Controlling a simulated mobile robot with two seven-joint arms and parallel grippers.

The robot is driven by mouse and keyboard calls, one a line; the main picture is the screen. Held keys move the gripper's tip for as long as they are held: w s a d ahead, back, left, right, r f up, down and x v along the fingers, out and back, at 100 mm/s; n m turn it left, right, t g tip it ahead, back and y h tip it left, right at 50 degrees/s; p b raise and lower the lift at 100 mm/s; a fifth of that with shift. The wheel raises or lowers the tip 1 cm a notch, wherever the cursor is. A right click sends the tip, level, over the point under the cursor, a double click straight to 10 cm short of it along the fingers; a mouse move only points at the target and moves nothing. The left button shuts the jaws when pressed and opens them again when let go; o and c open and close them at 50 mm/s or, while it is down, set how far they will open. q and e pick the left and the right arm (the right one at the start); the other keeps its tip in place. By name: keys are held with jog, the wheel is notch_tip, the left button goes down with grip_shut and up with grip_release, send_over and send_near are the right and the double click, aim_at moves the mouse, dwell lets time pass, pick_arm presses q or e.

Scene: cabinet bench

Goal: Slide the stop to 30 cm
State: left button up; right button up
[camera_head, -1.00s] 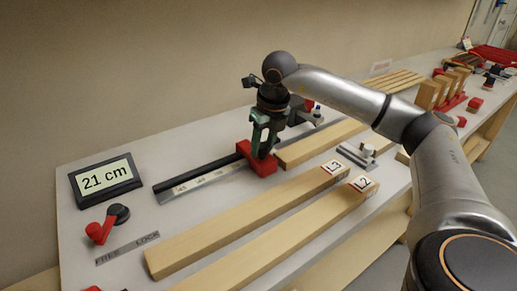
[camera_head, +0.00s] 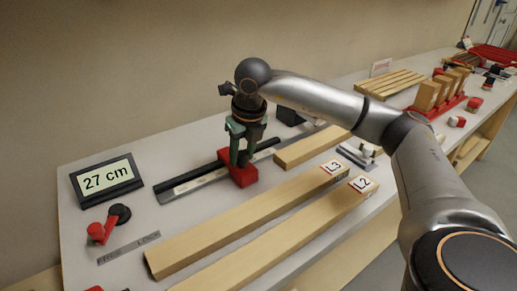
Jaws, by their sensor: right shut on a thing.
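The red stop (camera_head: 243,174) sits on the dark rail (camera_head: 180,187) with its pale scale strip. My right gripper (camera_head: 240,160) points down from above and is shut on the stop; its fingers hide part of it. The display (camera_head: 105,179) at the left reads 27 cm. A red lever (camera_head: 101,231) with a black knob stands in front of the display, beside a label strip (camera_head: 128,248) reading FREE and LOCK. My left gripper is not in view.
Wooden bars marked L3 (camera_head: 245,222) and L2 (camera_head: 270,243) lie in front of the rail. Another bar (camera_head: 312,147) lies behind them at the right. Slats, red racks with blocks and small parts fill the far right bench. The rail left of the stop is clear.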

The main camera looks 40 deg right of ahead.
jog(key=shift+a, duration=0.25)
jog(key=shift+w+a, duration=0.2)
jog(key=shift+a, duration=1.2)
jog(key=o, duration=1)
jog(key=shift+d, duration=0.1)
